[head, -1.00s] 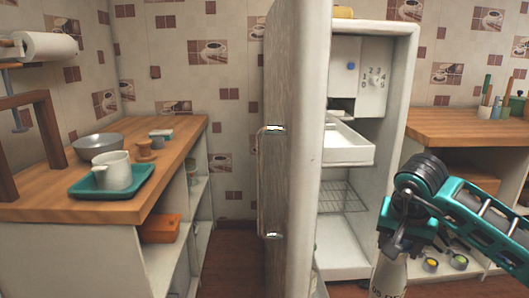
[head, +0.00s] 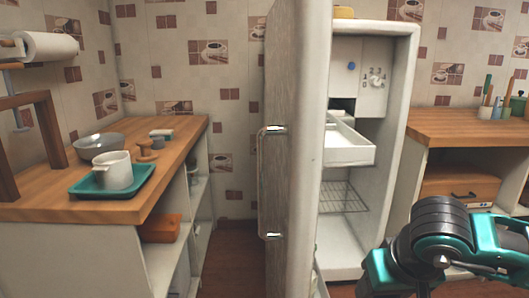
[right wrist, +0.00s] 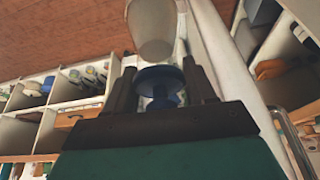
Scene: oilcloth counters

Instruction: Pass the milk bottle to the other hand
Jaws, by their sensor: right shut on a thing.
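The milk bottle (right wrist: 152,30) shows in the right wrist view as a pale, whitish body with a blue cap (right wrist: 158,78) close to the jaws. My right gripper (right wrist: 160,68) is shut on the bottle near its cap end, one dark finger on each side. In the head view my right wrist is at the lower right, in front of the open fridge; its fingers and the bottle are out of sight there. My left gripper is not in view.
The open fridge door (head: 300,150) stands upright mid-view, with the fridge interior (head: 345,245) to its right. A left counter (head: 125,207) holds a teal tray (head: 140,185) with a white jug (head: 114,171), and a bowl (head: 98,146). Another counter (head: 470,128) is at right.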

